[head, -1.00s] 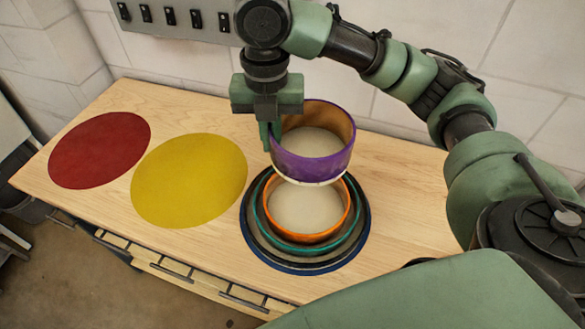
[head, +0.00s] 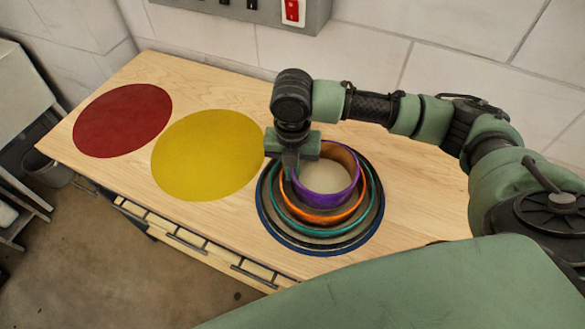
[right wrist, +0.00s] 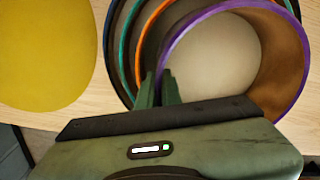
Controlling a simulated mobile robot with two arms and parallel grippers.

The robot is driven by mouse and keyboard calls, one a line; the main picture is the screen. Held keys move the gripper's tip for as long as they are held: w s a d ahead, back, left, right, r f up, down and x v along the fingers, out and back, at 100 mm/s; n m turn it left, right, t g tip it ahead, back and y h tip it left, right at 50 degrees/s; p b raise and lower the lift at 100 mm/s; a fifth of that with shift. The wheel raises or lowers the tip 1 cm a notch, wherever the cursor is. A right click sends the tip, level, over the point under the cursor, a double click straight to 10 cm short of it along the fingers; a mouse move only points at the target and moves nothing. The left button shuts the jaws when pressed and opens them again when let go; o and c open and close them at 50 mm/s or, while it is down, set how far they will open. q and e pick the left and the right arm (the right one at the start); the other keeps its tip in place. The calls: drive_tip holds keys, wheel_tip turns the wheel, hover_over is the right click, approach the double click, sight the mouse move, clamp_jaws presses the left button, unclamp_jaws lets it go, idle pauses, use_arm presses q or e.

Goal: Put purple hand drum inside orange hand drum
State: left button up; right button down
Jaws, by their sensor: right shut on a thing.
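The purple hand drum (head: 325,198) has a purple outside, a tan inside and a pale skin. In the head view it sits low within the ring of the orange hand drum (head: 338,217); whether it rests on the bottom I cannot tell. My right gripper (head: 292,170) is shut on the purple drum's left wall. In the right wrist view the fingertips (right wrist: 158,90) pinch the purple rim (right wrist: 172,48), with the orange rim (right wrist: 143,38) close beside it. The orange drum is nested inside a teal-rimmed drum (head: 288,216). My left gripper is not in view.
A yellow disc (head: 207,155) and a red disc (head: 122,120) lie flat and bare to the left. A wall panel with switches (head: 240,12) is behind.

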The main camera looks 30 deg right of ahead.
drive_tip(key=shift+f, duration=0.25)
drive_tip(key=shift+f, duration=0.3)
drive_tip(key=c, duration=1.9)
unclamp_jaws()
wheel_tip(320, 180, up, 13)
drive_tip(key=shift+r+b, duration=0.1)
drive_tip(key=shift+b, duration=0.75)
